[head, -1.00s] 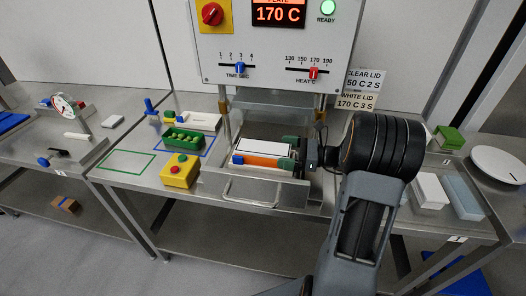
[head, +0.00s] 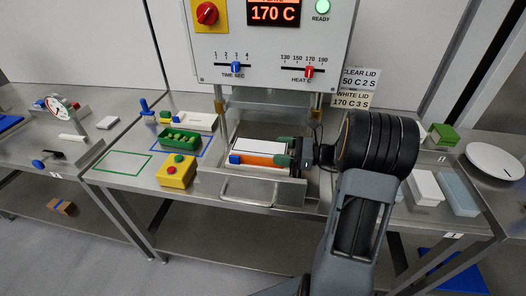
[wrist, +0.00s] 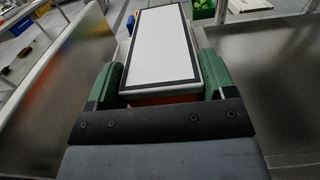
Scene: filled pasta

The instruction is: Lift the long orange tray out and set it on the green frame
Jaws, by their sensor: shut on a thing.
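The long orange tray (head: 260,159) lies in the open steel drawer under the sealing machine, with a white, dark-edged top and a blue piece at its left front. My gripper (head: 284,151) is shut on the tray's right end, reaching in from the right. In the wrist view, the green fingers (wrist: 161,78) sit one on each side of the tray (wrist: 160,45), which runs away from me. The tray's underside is hidden, so I cannot tell whether it touches the drawer floor. The green frame (head: 97,169) is an empty outline on the bench at left.
A yellow button box (head: 176,176) and a green bin of filled pieces (head: 180,140) stand between drawer and frame. The drawer's front wall and handle (head: 245,190) border the tray. The machine panel (head: 270,45) rises behind.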

